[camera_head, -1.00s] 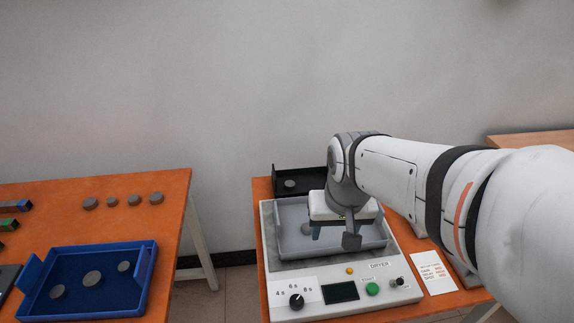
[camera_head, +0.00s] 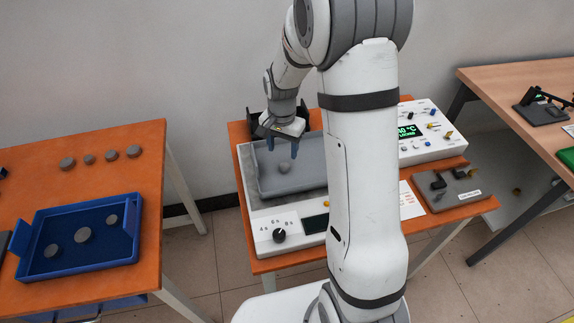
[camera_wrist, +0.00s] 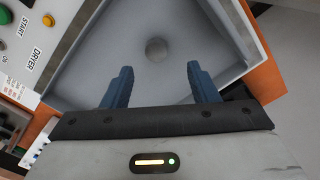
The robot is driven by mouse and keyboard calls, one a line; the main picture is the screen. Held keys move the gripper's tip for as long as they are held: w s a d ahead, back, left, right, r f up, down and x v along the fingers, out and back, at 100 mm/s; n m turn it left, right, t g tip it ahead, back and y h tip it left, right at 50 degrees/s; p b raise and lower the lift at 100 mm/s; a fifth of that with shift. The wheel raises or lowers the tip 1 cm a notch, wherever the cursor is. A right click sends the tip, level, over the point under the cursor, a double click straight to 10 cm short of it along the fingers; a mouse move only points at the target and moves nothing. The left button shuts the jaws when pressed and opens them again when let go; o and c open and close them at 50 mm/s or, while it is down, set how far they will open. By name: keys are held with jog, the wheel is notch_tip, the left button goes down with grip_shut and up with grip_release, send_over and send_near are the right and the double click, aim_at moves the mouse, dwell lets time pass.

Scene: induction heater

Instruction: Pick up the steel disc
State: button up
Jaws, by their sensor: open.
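A small round grey disc (camera_head: 284,168) lies alone on the floor of the grey tray (camera_head: 305,183) on the dryer. In the wrist view the disc (camera_wrist: 155,49) lies beyond the fingertips, roughly centred between them. My gripper (camera_head: 281,148) is above the tray, with its blue fingers apart and nothing between them. In the wrist view the open fingers of my gripper (camera_wrist: 160,70) point toward the disc without touching it. Other grey discs lie in the blue tray (camera_head: 50,272) and in a row on the left table; I cannot tell their materials.
The dryer panel with its knob (camera_head: 279,235) is in front of the grey tray. A white control box (camera_head: 420,140) with a green display is at the right. My arm hides part of the dryer.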

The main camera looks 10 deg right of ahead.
aim_at(285, 166)
jog(key=f, duration=0.4)
jog(key=f+p, duration=0.1)
jog(key=f, duration=0.1)
jog(key=shift+s+d+f, duration=0.15)
jog(key=shift+d+f, duration=0.1)
jog(key=shift+f, duration=0.1)
jog(key=c, duration=1.1)
jog(key=shift+r, duration=0.1)
